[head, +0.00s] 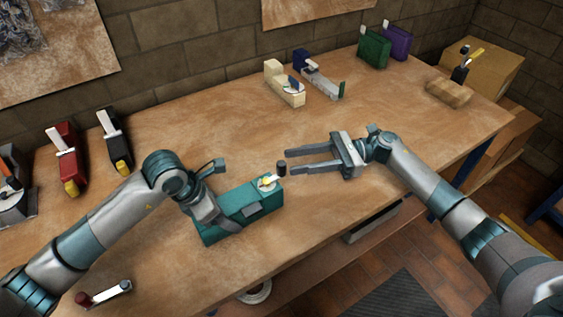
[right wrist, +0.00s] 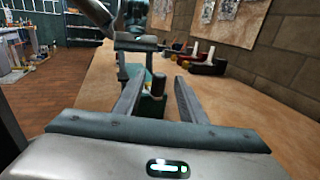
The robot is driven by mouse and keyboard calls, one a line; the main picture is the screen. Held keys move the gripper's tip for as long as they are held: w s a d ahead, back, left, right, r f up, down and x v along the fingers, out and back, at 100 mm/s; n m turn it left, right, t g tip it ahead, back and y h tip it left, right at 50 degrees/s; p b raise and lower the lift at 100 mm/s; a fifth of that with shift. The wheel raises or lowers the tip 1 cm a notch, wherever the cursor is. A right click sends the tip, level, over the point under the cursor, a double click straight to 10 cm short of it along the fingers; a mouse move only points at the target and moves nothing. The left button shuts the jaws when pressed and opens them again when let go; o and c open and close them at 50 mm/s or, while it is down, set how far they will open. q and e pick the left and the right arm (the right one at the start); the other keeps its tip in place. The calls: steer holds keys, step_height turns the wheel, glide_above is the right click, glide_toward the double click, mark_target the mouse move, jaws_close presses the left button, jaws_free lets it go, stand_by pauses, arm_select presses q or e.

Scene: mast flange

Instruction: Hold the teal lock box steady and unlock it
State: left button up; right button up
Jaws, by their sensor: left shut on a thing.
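The teal lock box (head: 240,214) sits on the wooden table near its front edge. A pale round plate with a yellow mark (head: 268,182) is on its right end, and a dark cylindrical knob (head: 281,168) stands up beside it. My left gripper (head: 212,213) is shut on the left part of the box; its fingertips are partly hidden. My right gripper (head: 291,162) is open and empty, its fingers pointing left toward the knob. In the right wrist view, the knob (right wrist: 159,84) appears between the open fingers, apart from both.
A cream box (head: 285,90) and a grey-blue device (head: 320,82) stand at the back. Green (head: 373,48) and purple (head: 397,42) boxes are further right. Red (head: 67,158) and black (head: 115,140) ones stand at left. The table right of the teal box is clear.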

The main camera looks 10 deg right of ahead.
steer(key=d, duration=0.3)
steer(key=shift+d, duration=0.2)
arm_select(q)
steer(key=o, duration=1.4)
steer(key=v, duration=1.2)
steer(key=shift+r, duration=0.1)
arm_select(e)
steer(key=shift+r, duration=0.1)
